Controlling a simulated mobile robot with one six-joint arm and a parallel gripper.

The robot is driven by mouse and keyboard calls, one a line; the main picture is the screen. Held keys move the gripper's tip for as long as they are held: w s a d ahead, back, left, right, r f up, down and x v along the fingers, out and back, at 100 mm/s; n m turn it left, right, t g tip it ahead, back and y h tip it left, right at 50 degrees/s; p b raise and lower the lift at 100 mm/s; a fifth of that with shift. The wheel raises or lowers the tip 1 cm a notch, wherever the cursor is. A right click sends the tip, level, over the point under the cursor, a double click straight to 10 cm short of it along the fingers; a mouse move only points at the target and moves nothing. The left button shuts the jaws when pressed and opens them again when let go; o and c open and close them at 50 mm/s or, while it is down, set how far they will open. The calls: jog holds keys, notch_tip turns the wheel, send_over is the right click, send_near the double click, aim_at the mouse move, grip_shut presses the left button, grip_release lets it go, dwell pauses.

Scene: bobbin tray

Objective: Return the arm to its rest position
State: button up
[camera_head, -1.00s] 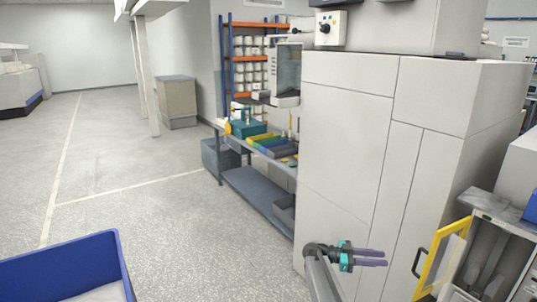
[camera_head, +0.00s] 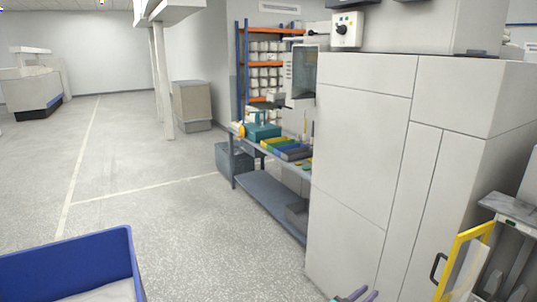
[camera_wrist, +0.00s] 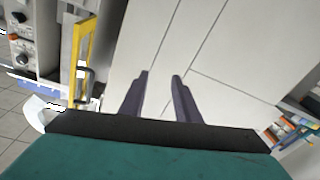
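My gripper (camera_head: 352,297) shows only at its tips at the bottom edge of the head view, in front of the large pale cabinet (camera_head: 360,150). In the wrist view my gripper (camera_wrist: 160,76) has its two dark fingers apart, with nothing between them but the cabinet's pale panels behind. The rest of my arm is out of the head view.
A yellow-framed door (camera_head: 462,262) stands open at the lower right. A blue bin (camera_head: 70,262) is at the lower left. A workbench (camera_head: 268,190) with several coloured trays stands beyond the cabinet. The speckled floor (camera_head: 200,240) between is clear.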

jog(key=s+a+f+n+y+b, duration=0.1)
jog(key=s+a+f+n+y, duration=0.2)
jog(key=a+f+n+y, duration=0.35)
jog(key=s+a+f+n+y, duration=0.35)
jog(key=a+f+y, duration=0.35)
jog(key=a+f, duration=0.5)
jog(key=s+a+f+g+y, duration=0.2)
jog(key=s+a+f+g, duration=0.15)
jog(key=s, duration=0.45)
jog(key=s+a+f+g+y, duration=0.1)
jog(key=s+a+f+g, duration=0.1)
jog(key=s+f, duration=0.4)
jog(key=s+d+r+m+g, duration=0.1)
jog(key=s+g, duration=0.4)
jog(key=s, duration=0.8)
jog(key=s+d+r+m+g+h, duration=0.1)
jog(key=s+g, duration=0.5)
jog(key=s, duration=0.7)
jog(key=shift+s+d+r+b, duration=0.15)
jog(key=shift+d+r+b, duration=0.3)
jog(key=shift+r, duration=0.4)
